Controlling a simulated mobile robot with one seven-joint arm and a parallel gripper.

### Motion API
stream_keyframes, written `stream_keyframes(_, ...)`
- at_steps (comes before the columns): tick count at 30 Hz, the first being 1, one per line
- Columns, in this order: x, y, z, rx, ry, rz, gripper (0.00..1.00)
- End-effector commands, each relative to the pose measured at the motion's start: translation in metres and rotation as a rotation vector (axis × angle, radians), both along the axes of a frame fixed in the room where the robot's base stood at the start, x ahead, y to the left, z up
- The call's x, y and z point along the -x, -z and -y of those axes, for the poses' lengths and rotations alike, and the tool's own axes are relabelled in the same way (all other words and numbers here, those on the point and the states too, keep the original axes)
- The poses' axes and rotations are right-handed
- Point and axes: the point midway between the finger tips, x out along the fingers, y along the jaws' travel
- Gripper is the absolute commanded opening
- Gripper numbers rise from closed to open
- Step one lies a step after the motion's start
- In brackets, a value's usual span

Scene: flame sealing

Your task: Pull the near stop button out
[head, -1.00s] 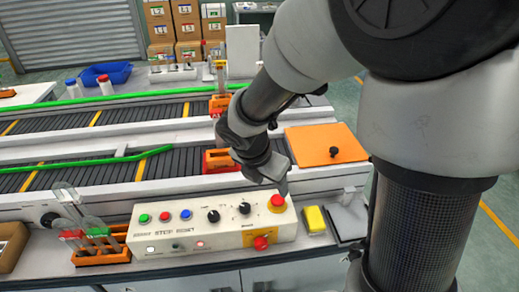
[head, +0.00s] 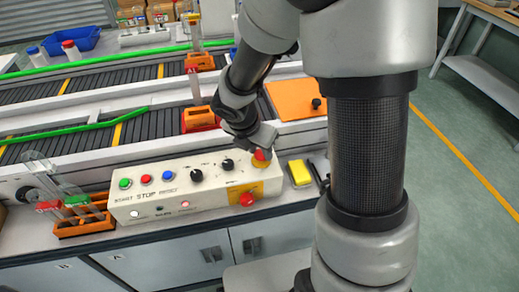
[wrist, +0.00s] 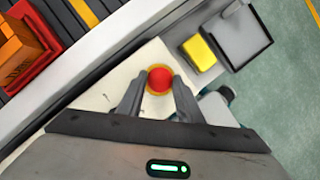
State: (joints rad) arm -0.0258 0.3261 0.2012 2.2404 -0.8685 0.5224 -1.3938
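A cream control box (head: 150,206) shows in the head view with two red stop buttons at its right end. One red button (head: 261,158) with a yellow base is on top; the other red button (head: 247,200) is on a yellow plate on the sloping front, closer to me. My gripper (head: 263,146) is over the top button and partly hides it. In the wrist view my gripper (wrist: 160,87) is open, its fingers on either side of a red button (wrist: 159,78) with a yellow ring. Narrow gaps show beside it. The other red button is not visible there.
A yellow block (head: 299,173) lies just right of the box; it also shows in the wrist view (wrist: 199,52) beside a grey tray (wrist: 238,45). An orange rack (head: 83,222) with tubes stands left. Conveyors (head: 70,165) run behind.

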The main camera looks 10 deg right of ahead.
Motion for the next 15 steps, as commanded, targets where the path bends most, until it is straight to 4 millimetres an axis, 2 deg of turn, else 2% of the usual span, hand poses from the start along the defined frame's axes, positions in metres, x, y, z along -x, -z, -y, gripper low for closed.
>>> stream_keyframes(1, 0.000, 0.000, 0.000, 0.000, 0.000, 0.000, 0.24)
stream_keyframes(5, 0.000, 0.000, 0.000, 0.000, 0.000, 0.000, 0.02)
stream_keyframes(6, 0.000, 0.000, 0.000, 0.000, 0.000, 0.000, 0.00)
stream_keyframes(15, 0.000, -0.017, 0.000, 0.001, -0.001, -0.001, 0.00)
